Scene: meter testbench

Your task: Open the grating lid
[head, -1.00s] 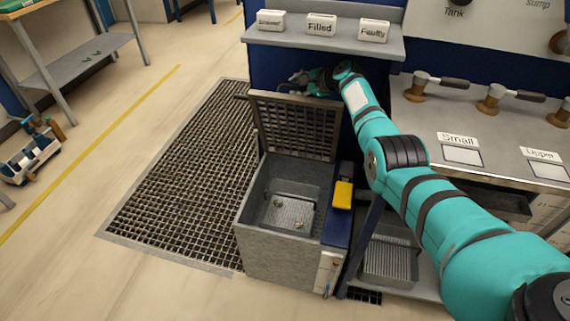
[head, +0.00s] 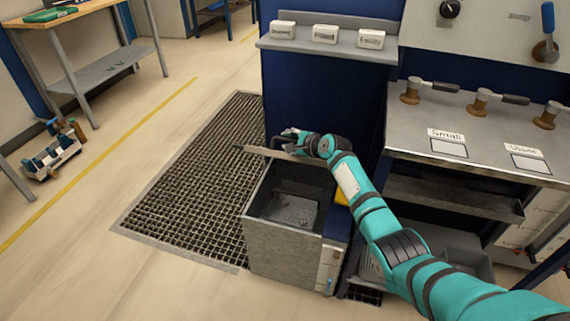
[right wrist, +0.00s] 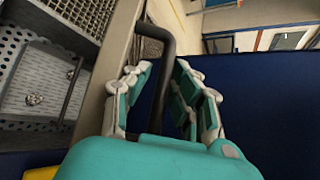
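The grating lid (head: 280,154) stands raised at the back of the grey metal box (head: 287,248). In the head view it is almost edge-on, a thin strip. The box is uncovered, and its perforated floor (head: 288,210) shows small round pieces. My right gripper (head: 291,135) is at the lid's upper edge. In the right wrist view, its fingers (right wrist: 162,75) lean inward on both sides of the lid's dark bar handle (right wrist: 163,88); firm contact is hard to see. My left gripper is not in view.
A floor grating (head: 190,185) lies left of the box. A blue cabinet with a shelf (head: 325,47) of labelled blocks stands behind. A metal bench (head: 470,125) with taps is at right. A yellow part (head: 342,192) shows by the box, partly behind my arm.

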